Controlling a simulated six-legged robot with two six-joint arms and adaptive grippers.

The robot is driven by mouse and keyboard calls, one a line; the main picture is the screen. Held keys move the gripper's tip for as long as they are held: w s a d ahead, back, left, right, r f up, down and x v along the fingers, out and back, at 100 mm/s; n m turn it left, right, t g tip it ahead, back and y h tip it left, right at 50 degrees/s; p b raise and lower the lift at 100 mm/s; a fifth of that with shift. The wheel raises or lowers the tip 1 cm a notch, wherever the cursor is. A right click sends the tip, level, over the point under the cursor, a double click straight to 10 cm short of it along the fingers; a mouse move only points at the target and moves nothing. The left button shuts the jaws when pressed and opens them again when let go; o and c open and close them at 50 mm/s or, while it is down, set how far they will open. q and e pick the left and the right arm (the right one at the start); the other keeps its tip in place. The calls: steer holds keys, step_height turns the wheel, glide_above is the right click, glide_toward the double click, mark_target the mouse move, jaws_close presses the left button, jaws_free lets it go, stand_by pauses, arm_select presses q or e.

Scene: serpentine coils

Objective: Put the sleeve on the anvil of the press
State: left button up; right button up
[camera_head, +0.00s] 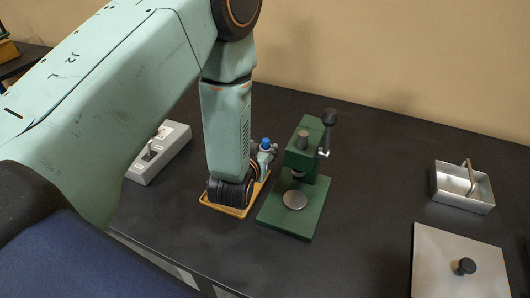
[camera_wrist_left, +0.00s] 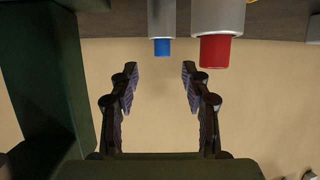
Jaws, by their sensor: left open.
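The green press (camera_head: 288,220) stands on the dark bench, with a round metal anvil (camera_head: 294,200) that looks bare. Left of it is a yellow-edged base (camera_head: 225,209), partly hidden by my left arm. A grey part with a blue top (camera_head: 266,143) stands there. The left wrist view looks upside down; it shows a grey cylinder with a blue end (camera_wrist_left: 162,47) and a wider one with a red end (camera_wrist_left: 215,50). I cannot tell which is the sleeve. My left gripper (camera_wrist_left: 159,80) is open and empty, short of both cylinders. My right gripper is out of view.
The press's black-knobbed lever (camera_head: 329,118) rises at its right. A grey box with a lever (camera_head: 158,153) is left of my arm. A metal tray with a handle (camera_head: 478,205) and a flat plate (camera_head: 435,270) with a black knob lie at the right. The bench between is clear.

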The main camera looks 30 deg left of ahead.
mark_target(266, 141)
arm_select(q)
steer(key=shift+x, duration=2.4)
steer(key=shift+a, duration=0.2)
jaws_close()
